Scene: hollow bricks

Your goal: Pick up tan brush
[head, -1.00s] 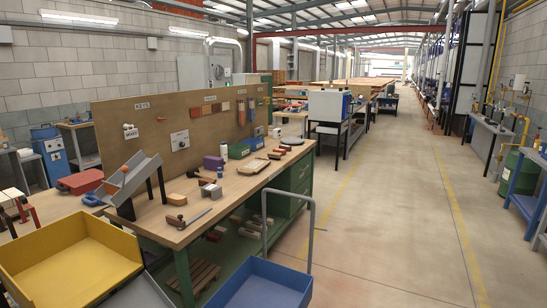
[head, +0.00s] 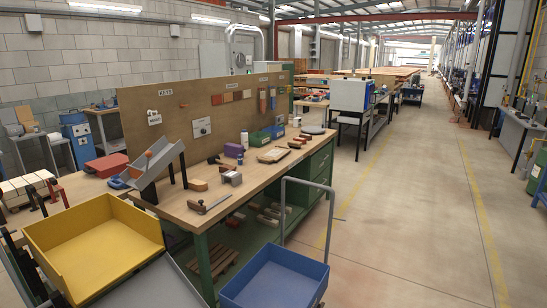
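A small tan block-like piece (head: 197,185) lies on the wooden workbench (head: 262,176), behind a hand tool with a brown handle and left of a grey metal block. It may be the tan brush, but it is too small to tell; no bristles can be made out. Neither of my grippers shows in the head view.
A yellow bin (head: 120,262) and a blue bin (head: 275,275) stand in front of the bench. A grey sloped chute (head: 150,168) stands on the bench's left. The floor aisle at right is clear.

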